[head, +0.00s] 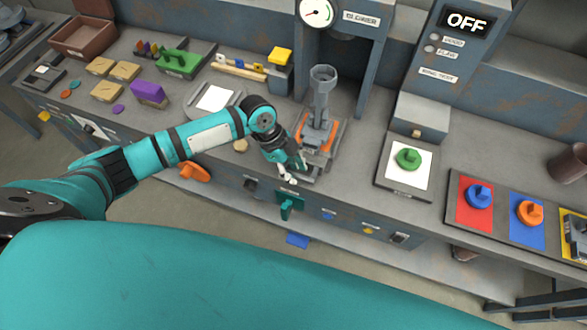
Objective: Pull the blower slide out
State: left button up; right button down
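A grey device with an upright nozzle (323,95) stands on the bench below the gauge, on a base with an orange plate (313,137). A grey sliding part (313,172) at the front of this base looks like the blower slide; its near end lies at the bench's front edge. My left gripper (288,176) points down just left of that front end, its pale fingertips close to it. I cannot tell whether they touch it or how far apart they are. My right gripper is not in view.
A round gauge (317,11) and grey housing stand behind the device. A green knob (408,158) on a white plate is to the right, then blue (479,196) and orange knobs (529,212).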

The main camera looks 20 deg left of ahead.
pick_arm(q)
jog(key=shift+r, duration=0.15)
jog(key=v, duration=1.1)
jog(key=shift+a+r, duration=0.15)
jog(key=shift+r, duration=0.15)
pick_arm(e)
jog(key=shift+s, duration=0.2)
